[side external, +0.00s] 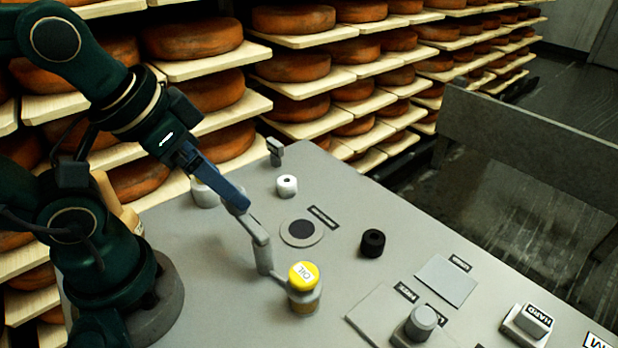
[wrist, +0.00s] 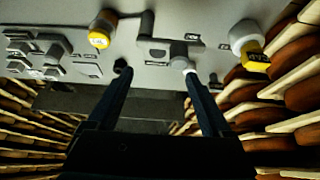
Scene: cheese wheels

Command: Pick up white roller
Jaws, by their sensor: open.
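The white roller (side external: 287,186) is a short white cylinder with a dark hole in its top. It stands upright on the grey table, near the table's back edge in the side view. In the wrist view a small white piece that looks like it (wrist: 187,72) shows by the right fingertip, largely hidden by that finger. My gripper (side external: 238,200) is to the left of the roller in the side view, seemingly above the table and apart from it. In the wrist view my gripper (wrist: 157,76) has its two dark fingers spread wide with nothing between them.
A black roller (side external: 373,242) stands to the right of a grey disc (side external: 301,232). A yellow-lidded OIL jar (side external: 304,275) and a grey post (side external: 262,250) stand in front. A small grey post (side external: 275,152) is behind the roller. Cheese shelves (side external: 300,78) line the back.

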